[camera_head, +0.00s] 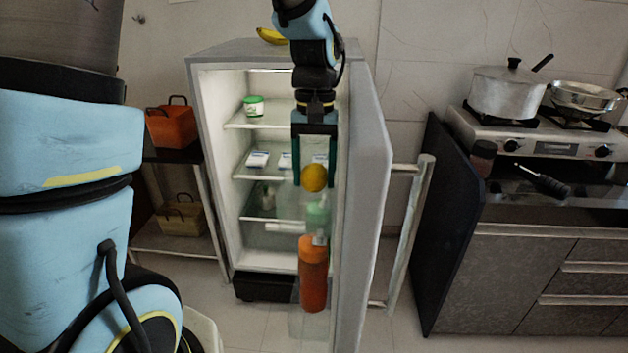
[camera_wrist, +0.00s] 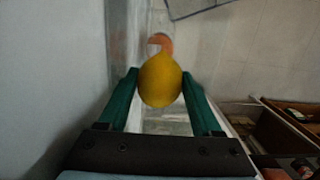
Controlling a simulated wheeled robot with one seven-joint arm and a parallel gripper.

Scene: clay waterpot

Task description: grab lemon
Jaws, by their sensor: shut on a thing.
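The yellow lemon (camera_head: 314,178) is in front of the open fridge, near the inner side of its door. In the wrist view the lemon (camera_wrist: 160,80) sits between the two green fingers of my gripper (camera_wrist: 159,88), which touch it on both sides. In the head view my gripper (camera_head: 314,172) points downward and is shut on the lemon. The lemon is above a pale green container (camera_head: 318,214) and an orange bottle (camera_head: 313,272) in the door. I cannot tell from these views how far it is from them.
The fridge door (camera_head: 372,200) stands open to the right of my gripper, with a long handle (camera_head: 410,230). Shelves with small white packs (camera_head: 257,159) and a green-lidded jar (camera_head: 253,106) lie behind. Bananas (camera_head: 272,36) are on top. A stove with a pot (camera_head: 508,93) stands right.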

